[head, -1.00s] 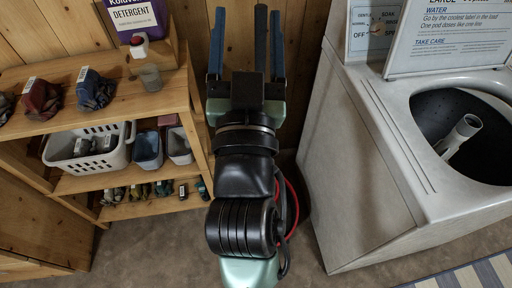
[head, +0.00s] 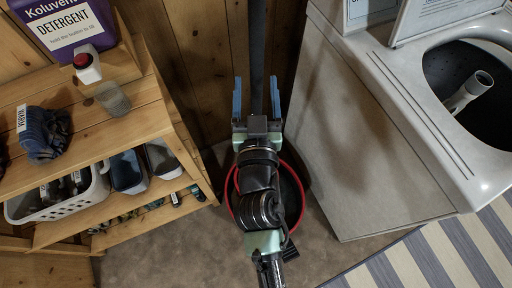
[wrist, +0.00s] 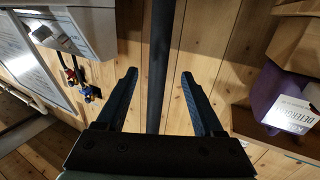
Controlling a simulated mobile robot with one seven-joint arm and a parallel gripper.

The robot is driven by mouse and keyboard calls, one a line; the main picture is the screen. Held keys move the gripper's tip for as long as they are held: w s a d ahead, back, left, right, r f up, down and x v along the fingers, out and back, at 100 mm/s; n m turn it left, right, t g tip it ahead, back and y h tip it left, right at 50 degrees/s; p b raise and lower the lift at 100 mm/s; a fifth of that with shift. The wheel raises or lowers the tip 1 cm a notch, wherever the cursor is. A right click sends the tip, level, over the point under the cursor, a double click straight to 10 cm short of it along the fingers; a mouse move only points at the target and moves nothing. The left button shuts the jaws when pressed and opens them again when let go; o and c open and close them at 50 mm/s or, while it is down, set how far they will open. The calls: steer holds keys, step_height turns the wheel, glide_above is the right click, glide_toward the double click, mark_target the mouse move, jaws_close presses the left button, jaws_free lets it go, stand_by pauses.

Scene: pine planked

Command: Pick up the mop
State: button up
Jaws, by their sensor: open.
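The mop shows as a dark, upright pole (head: 257,35) against the plank wall, in the gap between the shelf and the washing machine. The pole also shows in the wrist view (wrist: 158,50). My gripper (head: 256,92) is open, with one blue finger on each side of the pole. In the wrist view my gripper's fingers (wrist: 158,76) stand apart from the pole, with a gap on both sides. The mop's lower end is hidden behind my gripper and arm.
A red-rimmed round bucket (head: 293,190) stands on the floor, partly behind my arm. A wooden shelf (head: 150,115) with a detergent bottle (head: 70,25), a cup (head: 112,98) and a white basket (head: 55,205) is at left. A white washing machine (head: 370,130) is close at right.

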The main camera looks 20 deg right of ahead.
mark_target(255, 73)
steer(key=x, duration=0.3)
steer(key=shift+p, duration=0.3)
steer(key=p+x, duration=0.2)
steer(key=x, duration=0.3)
steer(key=shift+w+d+r, duration=0.1)
steer(key=shift+w+d, duration=0.05)
steer(key=shift+d, duration=0.05)
jaws_close()
steer(key=shift+r, duration=0.25)
